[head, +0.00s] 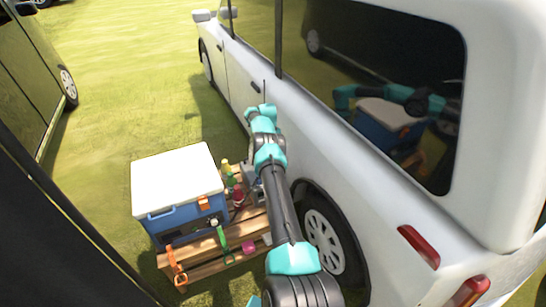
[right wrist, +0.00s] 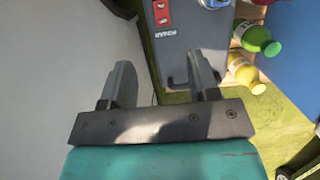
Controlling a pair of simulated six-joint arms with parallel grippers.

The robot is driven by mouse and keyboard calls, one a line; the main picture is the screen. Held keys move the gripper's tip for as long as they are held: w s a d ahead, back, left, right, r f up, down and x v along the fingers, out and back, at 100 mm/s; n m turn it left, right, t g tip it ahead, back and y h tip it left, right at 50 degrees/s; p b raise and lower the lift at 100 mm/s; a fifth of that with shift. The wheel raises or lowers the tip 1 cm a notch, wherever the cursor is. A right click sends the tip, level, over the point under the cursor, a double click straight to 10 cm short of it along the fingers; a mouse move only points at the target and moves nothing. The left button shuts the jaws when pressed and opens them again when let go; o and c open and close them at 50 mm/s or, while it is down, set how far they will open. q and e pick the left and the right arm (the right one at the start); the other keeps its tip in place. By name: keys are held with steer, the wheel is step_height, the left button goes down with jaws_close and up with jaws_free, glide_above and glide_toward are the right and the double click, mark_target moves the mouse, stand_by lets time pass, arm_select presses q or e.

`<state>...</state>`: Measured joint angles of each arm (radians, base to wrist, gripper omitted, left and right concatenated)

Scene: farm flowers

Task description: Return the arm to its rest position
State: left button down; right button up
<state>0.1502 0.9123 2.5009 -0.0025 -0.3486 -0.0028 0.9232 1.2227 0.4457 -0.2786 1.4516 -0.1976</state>
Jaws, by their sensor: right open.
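My right arm, teal and black, reaches up the middle of the head view, between the cooler and the white car. In the right wrist view my right gripper (right wrist: 160,62) is open, with its two grey fingers apart and nothing between them. A grey box (right wrist: 190,42) with a red part lies beyond the fingers, close to the right one; I cannot tell if they touch. In the head view the gripper's fingertips are not clear. My left gripper is not in view.
A blue cooler (head: 184,216) with a white lid (head: 178,178) stands on a wooden table (head: 205,250). Several bottles, including a green-capped one (right wrist: 257,40), and small tools are beside it. A white car (head: 385,185) stands close at the right. Grass (head: 130,70) is open behind.

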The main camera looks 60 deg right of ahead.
steer(key=shift+v, duration=0.85)
